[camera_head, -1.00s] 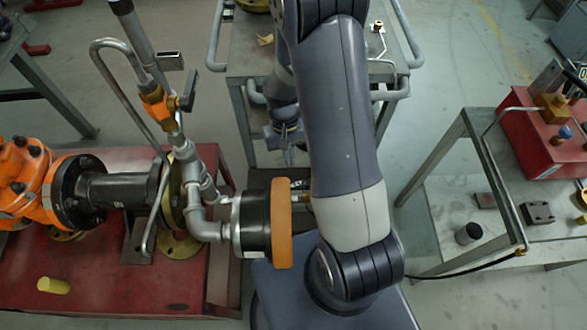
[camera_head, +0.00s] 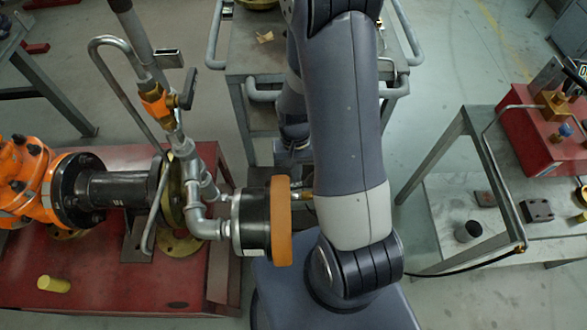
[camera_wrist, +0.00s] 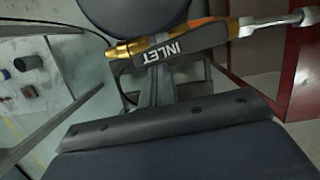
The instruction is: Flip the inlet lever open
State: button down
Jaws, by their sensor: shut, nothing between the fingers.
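The inlet lever (camera_wrist: 170,55) is a dark grey handle with white INLET lettering, near the top centre of the wrist view. It sits beside a yellow brass valve body (camera_wrist: 200,38), with a metal pipe running off to the right. My gripper (camera_wrist: 160,86) is shut and empty. Its narrow dark fingers point up the picture to the lever, and their ends meet its lower edge in the view. I cannot tell whether they touch it. In the head view my arm hides the lever, and only a small brass fitting (camera_head: 306,194) shows beside the orange-rimmed disc (camera_head: 281,222).
A red stand (camera_head: 100,270) carries pipework and a black flange (camera_head: 80,192) at left. An orange valve with a black handle (camera_head: 188,88) rises from it. A grey cart (camera_head: 255,60) stands behind my arm.

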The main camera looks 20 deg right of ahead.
jog(key=shift+s+m, duration=0.45)
jog(key=shift+m, duration=0.25)
jog(key=shift+w, duration=0.1)
